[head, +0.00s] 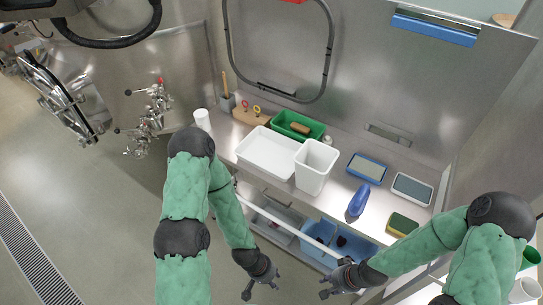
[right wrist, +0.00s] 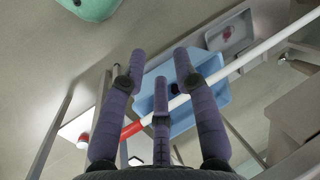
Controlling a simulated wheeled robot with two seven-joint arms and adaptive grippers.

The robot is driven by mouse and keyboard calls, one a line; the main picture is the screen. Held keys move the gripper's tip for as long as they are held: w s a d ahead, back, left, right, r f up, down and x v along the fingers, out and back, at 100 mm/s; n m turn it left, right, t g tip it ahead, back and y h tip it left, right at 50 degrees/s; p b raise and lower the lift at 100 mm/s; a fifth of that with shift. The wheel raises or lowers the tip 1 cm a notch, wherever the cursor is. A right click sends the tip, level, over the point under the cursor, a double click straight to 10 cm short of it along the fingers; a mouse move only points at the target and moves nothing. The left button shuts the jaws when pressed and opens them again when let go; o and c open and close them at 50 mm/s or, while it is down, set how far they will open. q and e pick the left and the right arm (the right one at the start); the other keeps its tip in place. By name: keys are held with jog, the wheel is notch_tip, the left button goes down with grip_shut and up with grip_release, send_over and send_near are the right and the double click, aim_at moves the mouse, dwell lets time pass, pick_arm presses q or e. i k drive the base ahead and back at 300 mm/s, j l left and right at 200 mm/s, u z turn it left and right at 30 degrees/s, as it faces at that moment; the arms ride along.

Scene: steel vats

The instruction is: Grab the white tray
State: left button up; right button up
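The white tray (head: 262,166) is a shallow rectangular tray lying flat on the steel counter, left of a tall white bin (head: 314,172). My left gripper (head: 260,290) hangs in front of and below the counter, apart from the tray, with its dark fingers spread and empty. My right gripper (head: 326,286) is also low in front of the counter, further right, apart from the tray. In the right wrist view its fingers (right wrist: 160,75) are spread with nothing between them. That view shows the lower shelf area, and I cannot make out the counter-top tray there.
A green crate (head: 317,132) stands behind the tray, and a white cup (head: 202,119) is to its left. A blue bottle (head: 358,200) and several small trays lie right. Below, a white rail (head: 270,213) crosses before blue bins (head: 320,232); the rail also crosses the wrist view (right wrist: 250,58).

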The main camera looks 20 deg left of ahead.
aim_at(270, 152)
jog(key=i+j+z, duration=0.25)
jog(key=j, duration=0.8)
jog(key=j+z, duration=0.2)
jog(key=j, duration=0.85)
